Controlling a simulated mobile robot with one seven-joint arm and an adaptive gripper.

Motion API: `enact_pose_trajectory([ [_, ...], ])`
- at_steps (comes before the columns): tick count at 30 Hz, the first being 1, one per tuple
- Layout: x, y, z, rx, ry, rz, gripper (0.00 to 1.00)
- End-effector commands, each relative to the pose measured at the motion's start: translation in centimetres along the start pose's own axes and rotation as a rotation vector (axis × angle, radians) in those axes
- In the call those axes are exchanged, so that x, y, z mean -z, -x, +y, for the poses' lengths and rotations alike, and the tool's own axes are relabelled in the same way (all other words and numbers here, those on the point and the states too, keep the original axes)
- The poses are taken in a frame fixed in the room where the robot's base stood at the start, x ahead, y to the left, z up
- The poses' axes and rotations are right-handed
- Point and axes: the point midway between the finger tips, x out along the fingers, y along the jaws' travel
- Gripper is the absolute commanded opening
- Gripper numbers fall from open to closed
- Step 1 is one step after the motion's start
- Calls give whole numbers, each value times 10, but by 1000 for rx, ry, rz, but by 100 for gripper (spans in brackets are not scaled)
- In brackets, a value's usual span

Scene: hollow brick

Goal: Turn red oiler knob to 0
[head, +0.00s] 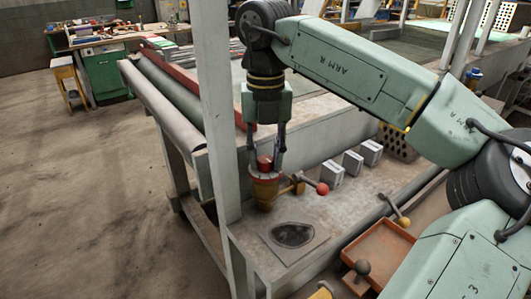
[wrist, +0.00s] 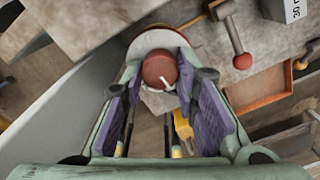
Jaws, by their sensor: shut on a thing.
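The red oiler knob (head: 265,162) sits on top of a rusty orange and brass oiler body (head: 266,190) on the bench ledge. My gripper (head: 266,158) points straight down over it, with one finger on each side of the knob. In the wrist view the round knob (wrist: 159,70) lies between the fingertips of my gripper (wrist: 161,75), which is shut on it. A short white pointer mark shows on the knob's lower right. The scale and the 0 mark cannot be made out; the fingers hide part of the oiler's top.
A lever with a red ball (head: 322,188) stands just right of the oiler. Several pale blocks (head: 352,163) stand behind it. A pale upright post (head: 214,100) is close on the left. An orange tray (head: 380,247) and a yellow-ball lever (head: 403,222) lie to the right.

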Motion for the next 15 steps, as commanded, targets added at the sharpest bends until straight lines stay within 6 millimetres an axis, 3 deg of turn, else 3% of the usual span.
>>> enact_pose_trajectory([
  [15, -1, 1, -1, -2, 491, -2, 0],
])
